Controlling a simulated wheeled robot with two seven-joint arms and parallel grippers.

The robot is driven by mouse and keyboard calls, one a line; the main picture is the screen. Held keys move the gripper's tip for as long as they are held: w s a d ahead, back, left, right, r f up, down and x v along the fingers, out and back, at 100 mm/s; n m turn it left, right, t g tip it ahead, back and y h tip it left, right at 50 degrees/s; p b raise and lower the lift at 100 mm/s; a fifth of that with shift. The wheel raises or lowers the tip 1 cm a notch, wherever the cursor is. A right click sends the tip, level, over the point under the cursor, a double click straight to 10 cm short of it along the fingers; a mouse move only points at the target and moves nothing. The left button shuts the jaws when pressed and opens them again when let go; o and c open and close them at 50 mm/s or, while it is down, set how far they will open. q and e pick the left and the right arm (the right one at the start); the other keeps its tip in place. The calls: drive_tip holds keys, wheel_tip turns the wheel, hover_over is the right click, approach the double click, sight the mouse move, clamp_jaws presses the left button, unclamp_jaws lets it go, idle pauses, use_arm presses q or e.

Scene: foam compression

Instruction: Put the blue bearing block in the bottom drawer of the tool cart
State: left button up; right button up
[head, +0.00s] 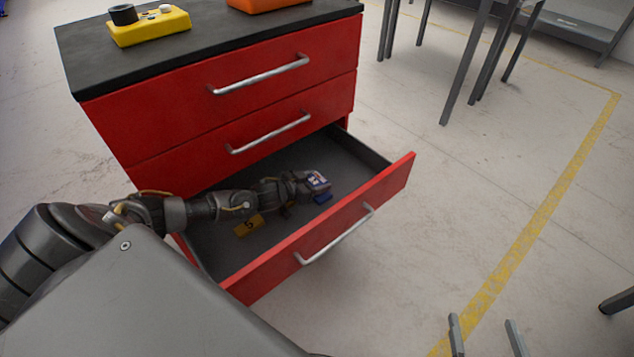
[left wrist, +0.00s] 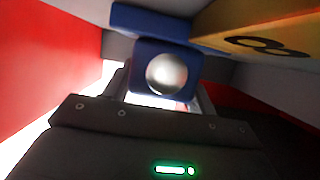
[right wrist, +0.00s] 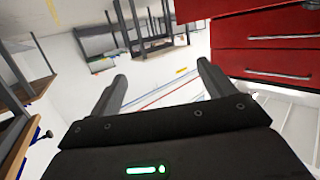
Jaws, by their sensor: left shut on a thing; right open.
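The blue bearing block (left wrist: 148,52), with a round silvery bore, is between the fingers of my left gripper (left wrist: 163,92), which is shut on it. I cannot tell whether the block touches the drawer floor. My right gripper (head: 485,337) is open and empty, away from the cart; its spread fingers also show in the right wrist view (right wrist: 163,85).
A yellow block with a dark mark (head: 248,226) lies in the drawer; a yellow marked surface also shows beside the bearing block (left wrist: 262,32). The upper two drawers are shut. A yellow box (head: 150,28) and an orange item (head: 268,4) are on the cart top.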

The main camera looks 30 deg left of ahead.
drive_tip(key=shift+a+r, duration=0.1)
use_arm(q)
drive_tip(key=o, duration=1.4)
drive_tip(key=shift+s+r, duration=0.15)
drive_tip(key=p+v, duration=0.2)
drive_tip(key=v, duration=0.8)
drive_tip(key=shift+s+a+r+p, duration=0.1)
drive_tip(key=shift+s+p, duration=0.1)
drive_tip(key=shift+p, duration=0.2)
drive_tip(key=shift+s+a+r, duration=0.15)
drive_tip(key=shift+s+r, duration=0.05)
drive_tip(key=shift+s, duration=0.35)
use_arm(e)
drive_tip(key=s+d+f+m+g+h, duration=0.2)
drive_tip(key=s+d+f+g+h, duration=0.2)
drive_tip(key=s+d+f+g, duration=0.1)
drive_tip(key=shift+s+d+f+g, duration=0.15)
drive_tip(key=shift+d+f+g, duration=0.65)
drive_tip(key=shift+d+f, duration=0.65)
drive_tip(key=shift+a+f, duration=0.2)
drive_tip(key=shift+a, duration=0.05)
